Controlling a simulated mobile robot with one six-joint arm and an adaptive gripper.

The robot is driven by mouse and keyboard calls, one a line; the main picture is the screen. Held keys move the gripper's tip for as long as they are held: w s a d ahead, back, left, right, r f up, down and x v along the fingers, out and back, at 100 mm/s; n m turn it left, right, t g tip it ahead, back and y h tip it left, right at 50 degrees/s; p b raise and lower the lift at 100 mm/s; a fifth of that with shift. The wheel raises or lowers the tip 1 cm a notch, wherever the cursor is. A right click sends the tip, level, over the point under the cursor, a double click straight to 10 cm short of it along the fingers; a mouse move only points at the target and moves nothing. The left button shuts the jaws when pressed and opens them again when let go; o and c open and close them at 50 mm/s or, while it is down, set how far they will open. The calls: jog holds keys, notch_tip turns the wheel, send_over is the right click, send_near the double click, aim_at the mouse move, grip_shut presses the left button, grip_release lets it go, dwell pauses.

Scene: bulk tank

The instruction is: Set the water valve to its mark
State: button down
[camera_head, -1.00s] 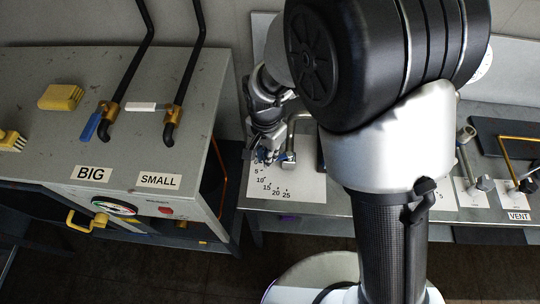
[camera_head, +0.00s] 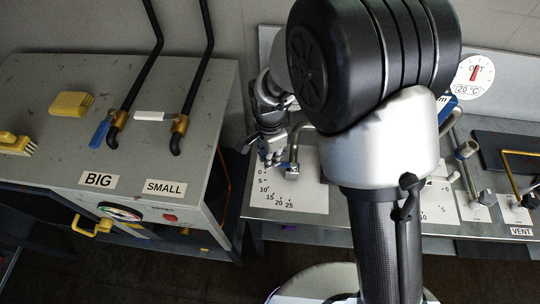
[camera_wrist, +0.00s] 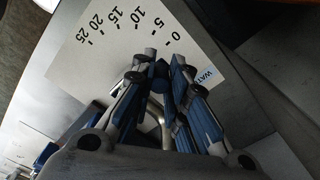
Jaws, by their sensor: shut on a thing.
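The water valve's white scale plate (camera_head: 310,190) lies on the bench, printed with numbers from 0 to 25. In the wrist view the plate (camera_wrist: 105,55) also shows part of a blue "WAT" label. My gripper (camera_head: 270,158) is low over the plate's left part, beside a grey metal pipe (camera_head: 295,150). In the wrist view my gripper (camera_wrist: 160,75) is shut on a blue piece, apparently the valve handle (camera_wrist: 160,72), near the 0 and 5 marks. The fingers hide most of the handle, so its exact reading cannot be told.
At left stands a grey cabinet (camera_head: 50,150) with BIG and SMALL labels and blue and white levers. A round dial (camera_head: 474,77) with a red needle and a "20 °C" label is at right. My arm blocks the bench's middle. Other valves stand toward the VENT label (camera_head: 521,231).

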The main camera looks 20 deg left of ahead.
jog(key=shift+w, duration=0.1)
jog(key=c, duration=1.5)
grip_release()
jog(key=shift+c, duration=0.2)
notch_tip(320, 180, up, 12)
